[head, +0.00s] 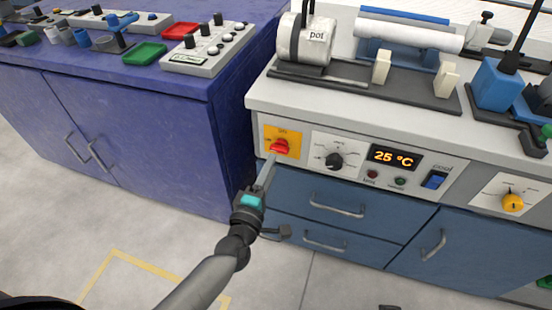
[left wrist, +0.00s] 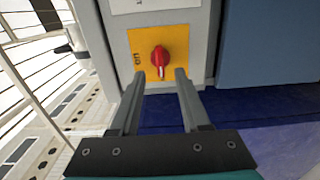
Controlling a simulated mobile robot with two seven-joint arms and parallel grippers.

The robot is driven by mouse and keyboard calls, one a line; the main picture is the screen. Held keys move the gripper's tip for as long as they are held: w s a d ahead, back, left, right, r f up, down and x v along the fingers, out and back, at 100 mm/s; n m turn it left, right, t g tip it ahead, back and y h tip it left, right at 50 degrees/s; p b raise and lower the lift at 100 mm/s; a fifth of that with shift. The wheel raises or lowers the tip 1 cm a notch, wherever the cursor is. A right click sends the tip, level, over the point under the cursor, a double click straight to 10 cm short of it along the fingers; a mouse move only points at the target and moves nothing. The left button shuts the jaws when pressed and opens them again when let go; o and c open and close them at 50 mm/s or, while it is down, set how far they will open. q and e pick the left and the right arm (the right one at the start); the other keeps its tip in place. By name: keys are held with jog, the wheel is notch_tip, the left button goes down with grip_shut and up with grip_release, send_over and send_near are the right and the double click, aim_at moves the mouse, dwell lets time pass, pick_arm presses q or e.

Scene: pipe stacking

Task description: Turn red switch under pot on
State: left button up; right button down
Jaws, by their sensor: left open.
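The red switch (head: 279,147) is a rotary knob on a yellow plate (head: 270,131), on the bench front below the white pot (head: 316,48). My left gripper (head: 268,163) is just in front of and slightly below the knob. In the left wrist view my left gripper (left wrist: 160,76) is open, its fingertips on either side below the knob, with nothing held. Contact with the knob cannot be told. My right gripper is not in view.
Blue drawers with handles (head: 336,211) lie below. A purple cabinet (head: 150,130) stands at left. The grey floor (head: 60,220) in front is open.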

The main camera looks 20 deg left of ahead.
aim_at(278, 152)
pick_arm(q)
jog(key=shift+w+d+b, duration=0.1)
jog(key=shift+w+b, duration=0.45)
jog(key=shift+w, duration=1.9)
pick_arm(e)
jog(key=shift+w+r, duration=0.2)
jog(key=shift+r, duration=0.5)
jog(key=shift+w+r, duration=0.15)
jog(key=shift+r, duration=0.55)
pick_arm(q)
jog(key=shift+c, duration=0.3)
grip_shut()
